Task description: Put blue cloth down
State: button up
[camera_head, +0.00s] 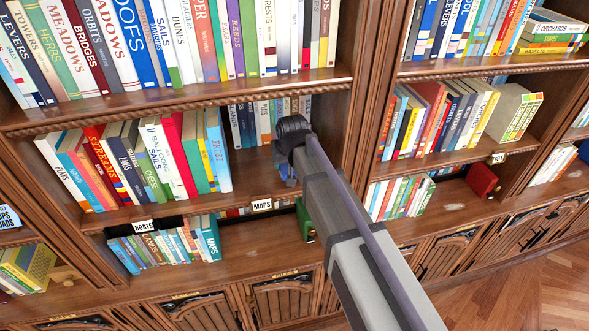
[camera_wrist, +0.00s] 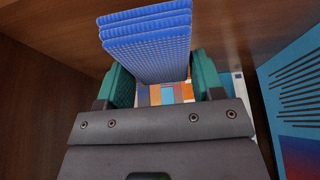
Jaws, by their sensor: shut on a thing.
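A folded blue cloth (camera_wrist: 146,42) with a textured surface and several layers sits between the fingers of my gripper (camera_wrist: 162,82) in the wrist view. The green-teal finger pads stand at its two sides and are shut on it. In the head view my gripper (camera_head: 286,170) reaches into a shelf bay above the MAPS label (camera_head: 262,205). Only a small bit of blue shows there, mostly hidden by my wrist. Whether the cloth touches the shelf board cannot be told.
Books (camera_head: 165,155) fill the left part of this bay, and more stand behind my gripper. A blue book cover (camera_wrist: 295,100) is close at right in the wrist view. Below, a green object (camera_head: 305,217) stands on the lower shelf (camera_head: 250,237), which has bare room.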

notch_tip(320, 180, down, 2)
jog(key=shift+a+f+b, duration=0.1)
jog(key=shift+f+b, duration=0.05)
jog(key=shift+b, duration=0.4)
jog(key=shift+w, duration=0.1)
jog(key=shift+d+r, duration=0.2)
jog(key=shift+f, duration=0.15)
jog(key=o, duration=0.8)
jog(key=shift+o, duration=0.2)
